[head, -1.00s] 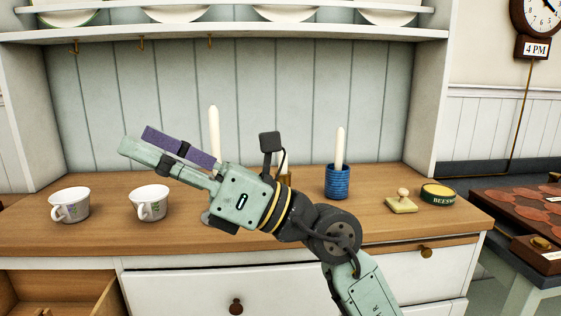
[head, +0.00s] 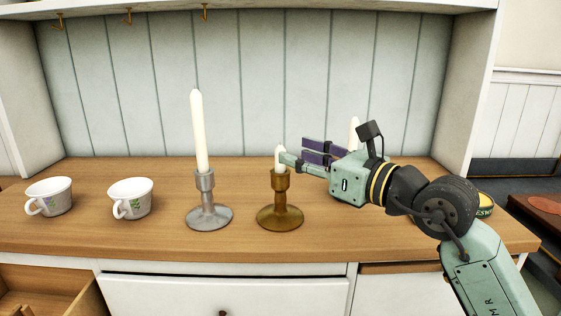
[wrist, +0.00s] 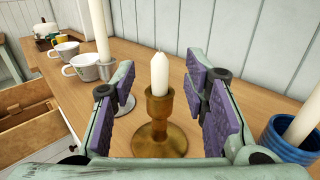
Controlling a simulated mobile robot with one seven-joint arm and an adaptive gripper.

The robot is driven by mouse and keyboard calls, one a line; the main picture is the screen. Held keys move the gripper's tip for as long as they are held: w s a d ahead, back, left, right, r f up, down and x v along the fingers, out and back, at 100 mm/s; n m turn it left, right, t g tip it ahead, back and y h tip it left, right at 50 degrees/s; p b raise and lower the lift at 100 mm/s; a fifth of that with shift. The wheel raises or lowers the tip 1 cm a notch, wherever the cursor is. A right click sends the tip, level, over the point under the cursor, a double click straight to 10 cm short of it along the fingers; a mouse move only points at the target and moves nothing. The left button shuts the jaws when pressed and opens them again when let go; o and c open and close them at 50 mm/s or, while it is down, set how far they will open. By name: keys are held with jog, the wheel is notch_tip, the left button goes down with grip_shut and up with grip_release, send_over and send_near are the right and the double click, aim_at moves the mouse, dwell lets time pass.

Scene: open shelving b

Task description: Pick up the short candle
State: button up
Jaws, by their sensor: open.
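The short candle (head: 280,158) is a white stub standing upright in a brass holder (head: 280,213) on the wooden counter. My gripper (head: 297,151) is open and empty, just right of the candle in the head view, at about its height. In the wrist view the short candle (wrist: 160,74) and its brass holder (wrist: 161,125) appear in the gap between the two purple-padded fingers (wrist: 150,92). The pads stand apart from the candle on both sides. I cannot tell how far the fingertips reach around it.
A tall white candle in a silver holder (head: 209,215) stands close on the left. Two white cups (head: 130,200) are further left. A blue pot with a candle (wrist: 287,145) is at the right in the wrist view. An open drawer (head: 45,292) is below left.

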aim_at(280, 147)
jog(key=p+x, duration=0.2)
jog(key=x, duration=0.4)
jog(key=shift+f, duration=0.2)
grip_shut()
